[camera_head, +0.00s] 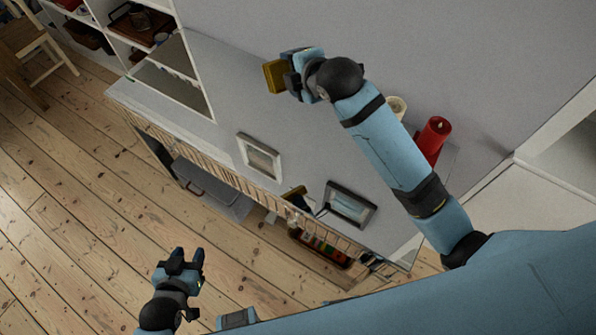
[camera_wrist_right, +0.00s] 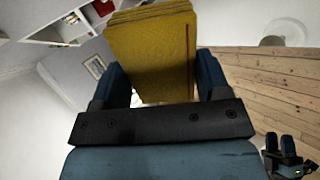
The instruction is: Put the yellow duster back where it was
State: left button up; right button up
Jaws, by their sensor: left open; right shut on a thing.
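The yellow duster (camera_head: 275,76) is in my right gripper (camera_head: 288,73), above the long grey surface (camera_head: 222,84) near the wall. In the right wrist view the duster (camera_wrist_right: 150,58) looks like a folded, layered block of cloth. It sits between the two blue fingers of the right gripper (camera_wrist_right: 162,84), which are shut on it. In the head view the duster is clear of the picture frames. My left gripper (camera_head: 187,262) is open and empty, low over the floorboards at the lower left.
On the grey surface lie or stand a light picture frame (camera_head: 260,157), a dark frame (camera_head: 349,205), a red candle (camera_head: 433,138) and a pale candle (camera_head: 396,107). White shelves (camera_head: 183,55) stand at the upper left, near a wooden chair (camera_head: 37,45). Floorboards (camera_head: 70,200) at left are clear.

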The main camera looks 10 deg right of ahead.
jog(key=s+f+n+g+h+b, duration=0.1)
jog(key=f+n+g, duration=0.1)
jog(key=f, duration=0.6)
jog(key=s+f+n+g+h+b, duration=0.1)
jog(key=f+n+g+b, duration=0.1)
jog(key=f+g, duration=0.3)
jog(key=s+f+n+g+h+b, duration=0.1)
jog(key=s+f+g+b, duration=0.1)
jog(key=f, duration=0.9)
jog(key=shift+a+f+n+g+h, duration=0.15)
jog(key=shift+a+n+g+h, duration=0.2)
jog(key=shift+g, duration=0.55)
jog(key=shift+w+f, duration=0.1)
jog(key=shift+f, duration=0.45)
notch_tip(320, 180, down, 4)
jog(key=shift+f, duration=0.1)
jog(key=o, duration=0.8)
jog(key=shift+o, duration=0.2)
